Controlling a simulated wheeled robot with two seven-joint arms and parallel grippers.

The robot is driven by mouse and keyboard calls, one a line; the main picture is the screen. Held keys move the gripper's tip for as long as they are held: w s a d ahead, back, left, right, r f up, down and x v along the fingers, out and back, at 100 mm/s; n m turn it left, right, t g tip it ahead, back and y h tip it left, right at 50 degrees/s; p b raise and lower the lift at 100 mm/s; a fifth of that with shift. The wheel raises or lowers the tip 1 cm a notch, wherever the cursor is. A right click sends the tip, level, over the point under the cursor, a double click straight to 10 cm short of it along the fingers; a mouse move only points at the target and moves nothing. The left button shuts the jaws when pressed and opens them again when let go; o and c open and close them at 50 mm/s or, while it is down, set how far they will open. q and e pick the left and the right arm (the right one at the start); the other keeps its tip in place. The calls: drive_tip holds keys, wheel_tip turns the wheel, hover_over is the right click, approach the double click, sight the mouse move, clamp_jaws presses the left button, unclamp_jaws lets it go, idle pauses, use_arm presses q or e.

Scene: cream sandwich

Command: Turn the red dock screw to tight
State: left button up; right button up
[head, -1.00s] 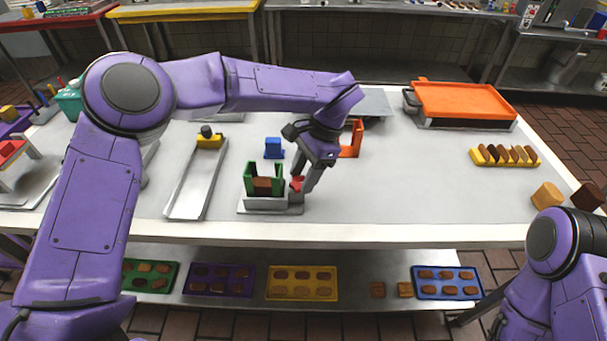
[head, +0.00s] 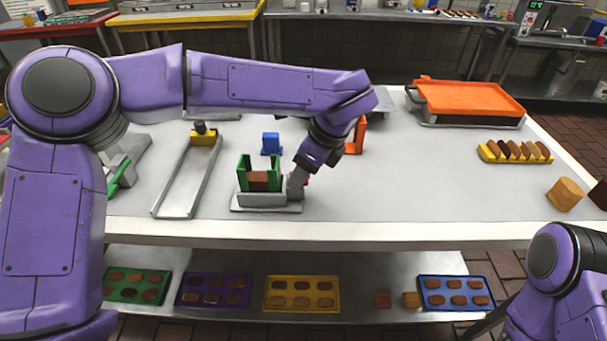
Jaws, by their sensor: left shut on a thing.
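The dock (head: 265,199) is a grey base with green uprights (head: 243,172) near the table's front edge. A brown block (head: 258,181) sits between the uprights. The red dock screw (head: 306,181) is at the dock's right end, and only a sliver of red shows beside my fingers. My left gripper (head: 296,188) reaches down from the upper right and is shut on the screw, its fingers covering most of it. The screw's angle is hidden. My right arm shows at the lower right, but its gripper is out of view.
A metal channel with a yellow block (head: 203,138) lies left of the dock. A blue block (head: 271,143) and an orange bracket (head: 359,135) stand behind. A yellow rack of brown pieces (head: 515,152) is at right. The table between dock and rack is clear.

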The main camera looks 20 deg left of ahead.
use_arm(q)
drive_tip(key=shift+s+m+t+b, duration=0.15)
drive_tip(key=shift+m+t+b, duration=0.4)
drive_tip(key=shift+m, duration=0.65)
drive_tip(key=shift+h, duration=0.3)
drive_tip(key=o, duration=1)
drive_tip(key=shift+o, duration=0.2)
drive_tip(key=shift+r, duration=0.1)
drive_tip(key=v, duration=1)
drive_tip(key=shift+d+r, duration=0.15)
drive_tip(key=shift+d, duration=0.05)
